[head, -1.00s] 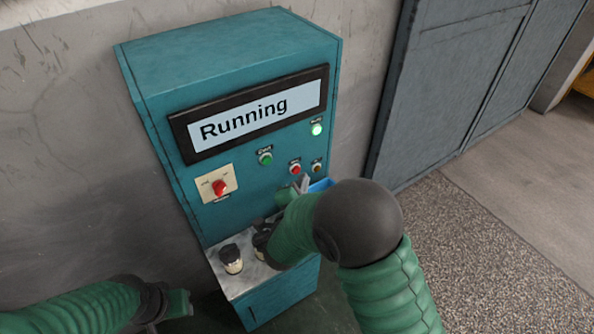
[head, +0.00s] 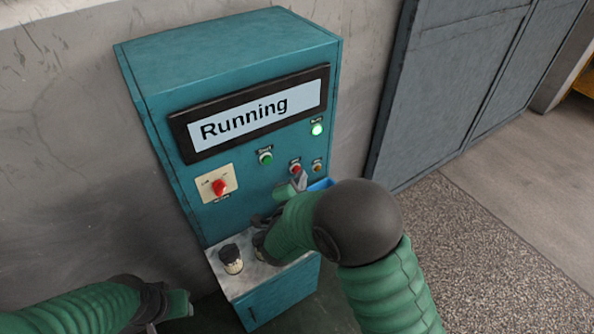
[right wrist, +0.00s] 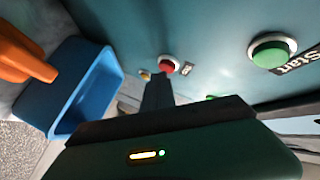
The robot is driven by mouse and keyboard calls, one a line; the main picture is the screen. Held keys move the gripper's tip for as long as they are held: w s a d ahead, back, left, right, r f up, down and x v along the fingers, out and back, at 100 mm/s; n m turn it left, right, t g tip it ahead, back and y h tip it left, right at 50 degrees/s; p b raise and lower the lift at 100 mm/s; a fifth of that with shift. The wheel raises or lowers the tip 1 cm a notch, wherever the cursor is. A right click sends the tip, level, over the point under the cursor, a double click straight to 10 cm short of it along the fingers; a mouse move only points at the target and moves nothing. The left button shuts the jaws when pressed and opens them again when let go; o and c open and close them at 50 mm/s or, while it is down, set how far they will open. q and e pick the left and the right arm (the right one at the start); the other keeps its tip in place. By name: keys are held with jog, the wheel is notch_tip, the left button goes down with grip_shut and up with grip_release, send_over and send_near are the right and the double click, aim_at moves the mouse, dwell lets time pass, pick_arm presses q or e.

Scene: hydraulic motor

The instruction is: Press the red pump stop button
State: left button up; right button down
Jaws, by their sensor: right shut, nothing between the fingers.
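The red pump stop button (head: 295,168) sits on the front of the teal cabinet, right of the green start button (head: 265,158). In the right wrist view the red button (right wrist: 167,65) shows just beyond the fingertips. My right gripper (head: 300,180) is shut and empty, with its tips just below the red button. In the wrist view its fingers (right wrist: 158,92) point at the button's lower side; I cannot tell whether they touch it. My left gripper (head: 178,304) is low at the left, away from the cabinet; its fingers are not clear.
The display (head: 248,112) reads "Running" and a green lamp (head: 316,129) is lit. A red rotary switch (head: 219,187) is at the left. A dark-capped item (head: 231,258) stands on the ledge. A blue bin (right wrist: 75,85) with an orange object is beside the gripper.

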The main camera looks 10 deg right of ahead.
jog(key=shift+w+a, duration=0.1)
jog(key=shift+w, duration=0.15)
dwell(0.4)
jog(key=shift+s, duration=0.1)
jog(key=shift+s+d, duration=0.3)
jog(key=shift+s, duration=0.35)
jog(key=s, duration=0.1)
jog(key=s+d+b, duration=0.1)
jog(key=s, duration=0.2)
jog(key=shift+s+d, duration=0.35)
dwell(0.6)
